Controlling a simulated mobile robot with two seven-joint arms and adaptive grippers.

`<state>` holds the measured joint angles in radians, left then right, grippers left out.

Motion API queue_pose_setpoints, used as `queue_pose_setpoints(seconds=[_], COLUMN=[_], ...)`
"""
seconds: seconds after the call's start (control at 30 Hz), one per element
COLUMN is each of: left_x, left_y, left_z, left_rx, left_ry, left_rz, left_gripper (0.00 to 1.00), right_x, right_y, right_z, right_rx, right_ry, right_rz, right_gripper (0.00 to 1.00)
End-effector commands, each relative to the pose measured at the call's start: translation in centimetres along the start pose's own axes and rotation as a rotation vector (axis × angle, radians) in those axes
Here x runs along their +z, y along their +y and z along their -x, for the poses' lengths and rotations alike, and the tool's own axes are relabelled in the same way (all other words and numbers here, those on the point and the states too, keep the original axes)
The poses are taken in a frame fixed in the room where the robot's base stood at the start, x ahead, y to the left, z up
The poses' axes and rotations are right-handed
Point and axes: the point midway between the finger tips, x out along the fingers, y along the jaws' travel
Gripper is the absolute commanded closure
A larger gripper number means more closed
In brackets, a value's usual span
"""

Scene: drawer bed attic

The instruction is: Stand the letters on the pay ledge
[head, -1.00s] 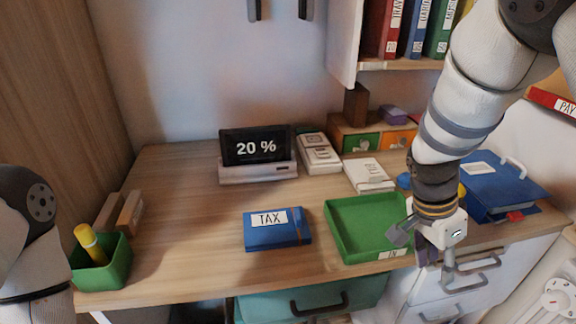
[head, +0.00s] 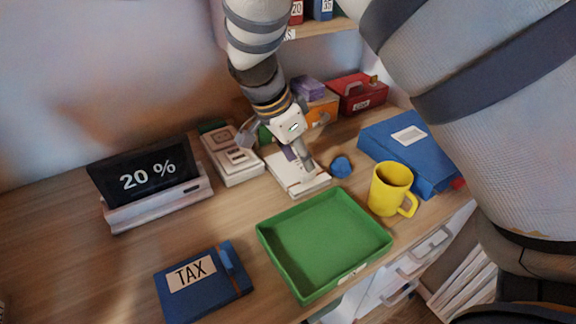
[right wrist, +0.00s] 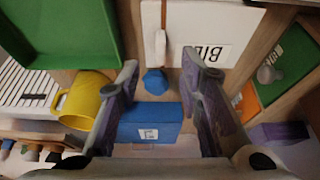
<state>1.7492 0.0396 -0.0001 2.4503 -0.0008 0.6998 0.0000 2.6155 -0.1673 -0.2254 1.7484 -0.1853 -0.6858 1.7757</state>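A white flat stack (head: 298,181) lies behind the green tray in the head view. In the right wrist view the white stack (right wrist: 215,30) shows black print starting "BI"; I cannot tell whether it holds the letters. My right gripper (head: 279,150) hangs over it in the head view and hides part of it. In the right wrist view my right gripper (right wrist: 160,75) has its fingers spread, with nothing held between them. No ledge marked PAY can be made out now. My left gripper is out of view.
A green tray (head: 325,245), yellow mug (head: 389,187), blue lump (head: 341,166) and blue folder (head: 405,150) surround the stack. A "20 %" display (head: 150,180), a white device (head: 232,158) and a TAX box (head: 197,285) are at left. A red case (head: 357,94) stands behind.

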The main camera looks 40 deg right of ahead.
Motion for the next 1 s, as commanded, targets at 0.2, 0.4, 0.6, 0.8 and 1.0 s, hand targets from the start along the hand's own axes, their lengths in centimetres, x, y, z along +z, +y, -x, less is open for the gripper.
queue_pose_setpoints(seconds=[0.2, 0.4, 0.6, 0.8, 1.0], left_x=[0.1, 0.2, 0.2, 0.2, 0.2], left_y=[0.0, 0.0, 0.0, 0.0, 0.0], left_z=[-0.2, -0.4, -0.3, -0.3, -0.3], left_rx=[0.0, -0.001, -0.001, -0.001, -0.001], left_ry=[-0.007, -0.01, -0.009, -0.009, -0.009], left_rz=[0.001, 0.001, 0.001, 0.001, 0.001], left_gripper=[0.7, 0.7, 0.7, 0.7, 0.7], right_x=[0.2, 0.1, 0.1, 0.1, 0.1], right_y=[0.1, 0.0, 0.0, 0.0, -0.1], right_z=[-4.0, -5.3, -5.3, -5.2, -5.2], right_rx=[0.003, -0.003, -0.004, -0.004, -0.004], right_ry=[-0.001, -0.001, -0.001, -0.001, -0.001], right_rz=[0.0, -0.001, -0.001, -0.001, -0.001], right_gripper=[0.67, 0.67, 0.83, 1.0, 1.0])
